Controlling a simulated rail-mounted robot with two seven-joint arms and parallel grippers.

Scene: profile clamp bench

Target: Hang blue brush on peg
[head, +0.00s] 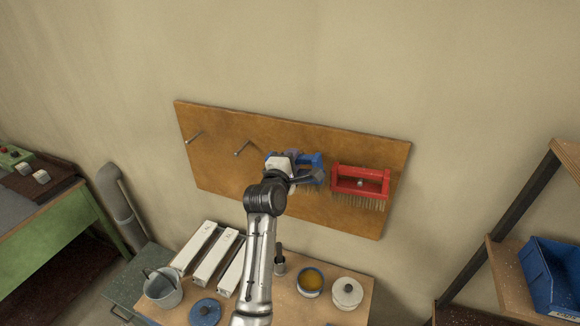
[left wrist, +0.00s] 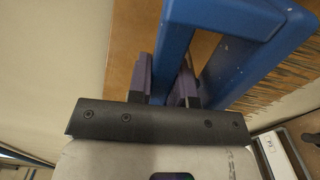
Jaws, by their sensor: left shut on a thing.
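The blue brush (head: 313,160) is in front of the brown pegboard (head: 225,170), just left of the red brush. My left gripper (head: 297,172) is shut on the blue brush. In the left wrist view, one bar of the brush's blue frame (left wrist: 175,40) sits between the gripper's fingers (left wrist: 166,85), with bristles to the right. Two bare pegs show on the board: a left peg (head: 194,137) and a middle peg (head: 242,148). My gripper hides part of the brush. Whether a peg passes through its frame cannot be told. My right gripper is out of view.
A red brush (head: 360,183) hangs at the board's right. Below, a bench (head: 285,301) holds white profiles (head: 216,258), a bucket (head: 163,288), a blue lid (head: 205,312) and pots. A shelf with a blue bin (head: 553,275) stands at right. The wall above the board is clear.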

